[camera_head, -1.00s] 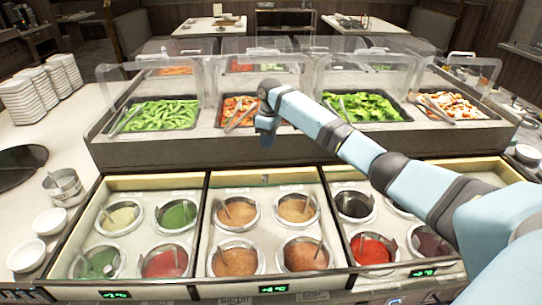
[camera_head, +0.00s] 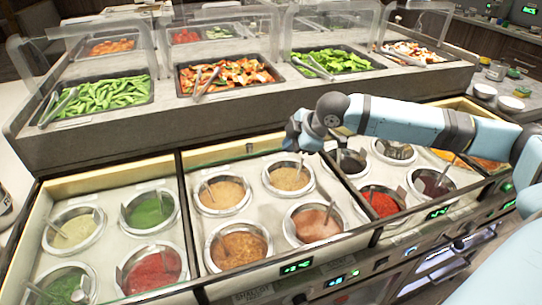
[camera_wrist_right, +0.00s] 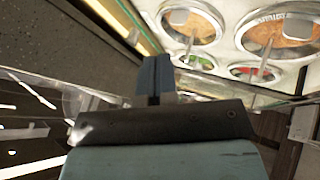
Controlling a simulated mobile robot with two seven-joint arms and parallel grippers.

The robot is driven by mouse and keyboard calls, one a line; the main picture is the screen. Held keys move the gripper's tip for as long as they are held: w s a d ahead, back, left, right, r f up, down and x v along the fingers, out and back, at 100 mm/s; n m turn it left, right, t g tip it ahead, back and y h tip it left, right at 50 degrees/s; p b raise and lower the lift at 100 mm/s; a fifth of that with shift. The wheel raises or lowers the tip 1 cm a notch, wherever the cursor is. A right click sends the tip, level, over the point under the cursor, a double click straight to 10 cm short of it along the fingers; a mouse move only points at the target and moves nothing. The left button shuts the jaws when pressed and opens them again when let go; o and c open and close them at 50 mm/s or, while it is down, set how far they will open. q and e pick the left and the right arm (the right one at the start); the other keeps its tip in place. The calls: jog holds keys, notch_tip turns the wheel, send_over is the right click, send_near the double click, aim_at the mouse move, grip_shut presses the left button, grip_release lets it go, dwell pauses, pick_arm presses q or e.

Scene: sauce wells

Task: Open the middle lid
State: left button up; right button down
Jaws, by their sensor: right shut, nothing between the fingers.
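The middle sauce well (camera_head: 253,217) shows in the head view as a pale panel with round pots of orange and brown sauce. Its lid is clear and hard to make out, so I cannot tell its exact position there. My right gripper (camera_head: 297,140) is just behind and above the right part of the well's back edge, partly hidden by its own wrist. In the right wrist view its fingers (camera_wrist_right: 154,78) are shut and empty. They point toward the wells, near a clear pane edge (camera_wrist_right: 270,103); contact cannot be told. My left gripper is not in view.
The left well (camera_head: 110,198) and right well (camera_head: 362,160) flank the middle one. Behind them is a raised counter (camera_head: 235,115) with food trays, tongs and clear guards. Small white bowls (camera_head: 511,103) stand at the far right.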

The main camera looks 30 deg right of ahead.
aim_at(259, 146)
jog(key=b+x, duration=0.1)
jog(key=x, duration=0.9)
jog(key=shift+a+f+b, duration=0.1)
jog(key=shift+f+b, duration=0.05)
jog(key=shift+b, duration=0.15)
jog(key=shift+w+d, duration=0.2)
jog(key=shift+w, duration=0.4)
jog(key=shift+w+d, duration=0.2)
jog(key=shift+w, duration=0.45)
jog(key=shift+w+d, duration=0.15)
jog(key=shift+w, duration=0.45)
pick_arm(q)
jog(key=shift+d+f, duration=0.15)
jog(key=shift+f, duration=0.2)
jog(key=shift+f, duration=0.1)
pick_arm(e)
jog(key=w, duration=0.1)
jog(key=w+p, duration=0.1)
jog(key=w+d, duration=0.1)
jog(key=shift+w+r+p, duration=0.3)
jog(key=shift+w+r, duration=0.05)
jog(key=shift+w, duration=0.05)
jog(key=shift+w+d+f, duration=0.1)
jog(key=shift+w+f, duration=0.1)
jog(key=shift+w, duration=0.25)
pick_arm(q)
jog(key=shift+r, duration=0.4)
